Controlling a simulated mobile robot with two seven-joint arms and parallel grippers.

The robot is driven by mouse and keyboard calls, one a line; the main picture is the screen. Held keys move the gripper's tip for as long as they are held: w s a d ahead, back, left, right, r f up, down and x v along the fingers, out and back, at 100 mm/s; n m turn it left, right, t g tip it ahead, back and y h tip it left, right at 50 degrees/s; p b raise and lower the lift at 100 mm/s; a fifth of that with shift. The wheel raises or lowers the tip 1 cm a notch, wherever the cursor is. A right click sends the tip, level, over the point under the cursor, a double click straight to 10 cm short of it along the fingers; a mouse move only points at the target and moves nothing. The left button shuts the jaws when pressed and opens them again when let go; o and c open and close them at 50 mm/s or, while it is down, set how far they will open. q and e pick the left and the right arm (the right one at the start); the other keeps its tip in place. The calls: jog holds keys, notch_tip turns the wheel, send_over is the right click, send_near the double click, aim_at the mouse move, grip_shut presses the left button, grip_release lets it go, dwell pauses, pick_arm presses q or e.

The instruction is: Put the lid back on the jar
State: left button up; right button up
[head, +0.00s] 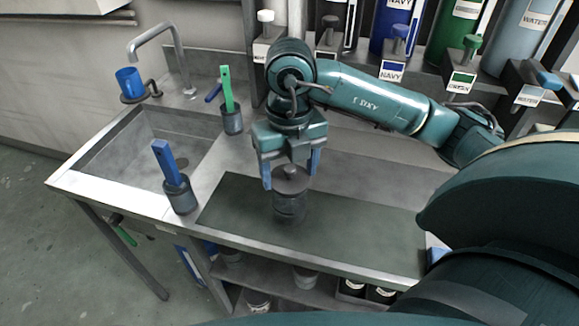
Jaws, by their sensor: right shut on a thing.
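A clear glass jar (290,208) stands upright on the dark grey mat (360,222) on the counter. A round dark grey lid (290,184) with a small knob is at the jar's mouth, roughly level. I cannot tell whether it rests on the rim or sits just above it. My right gripper (291,174) points down over the jar, its blue fingers on either side of the lid, shut on it. My left gripper is not in view.
A sink (150,150) lies to the left. A pot with a blue-handled tool (180,195) and one with a green-handled tool (232,120) stand near it. A blue cup (130,82) is behind the sink. Labelled dispensers, one marked navy (393,30), line the back.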

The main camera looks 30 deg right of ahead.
jog(key=o, duration=1)
jog(key=shift+o, duration=0.9)
jog(key=shift+r, duration=0.1)
jog(key=shift+r+p, duration=2.5)
jog(key=shift+r, duration=0.95)
grip_shut()
